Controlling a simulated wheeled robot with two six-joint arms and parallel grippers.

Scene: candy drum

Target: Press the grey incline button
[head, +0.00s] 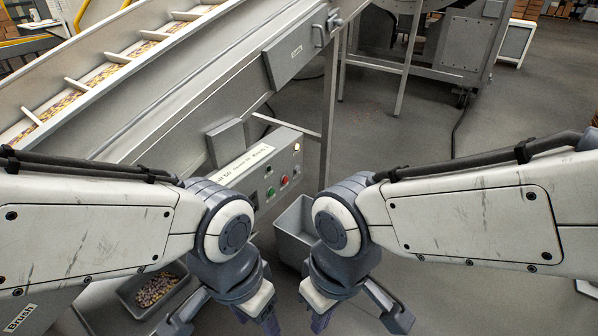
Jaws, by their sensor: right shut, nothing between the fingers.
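The control panel (262,172) is a grey box below the sloped conveyor, left of centre, with a white label strip along its top. It carries a red button (284,181), a green button (270,192) and a pale round one (297,147). I cannot pick out a grey incline button for sure; my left arm hides the panel's lower left. My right gripper (320,322) is shut and empty at the bottom edge, below and right of the panel. My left gripper (262,316) hangs low at the bottom, below the panel; its jaw state is unclear. Neither gripper touches the panel.
The sloped conveyor (150,86) with candy between its cleats rises to the upper right. A grey bin (291,232) stands under the panel, between my wrists. A tray with candy (128,297) is at lower left. The floor on the right is open.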

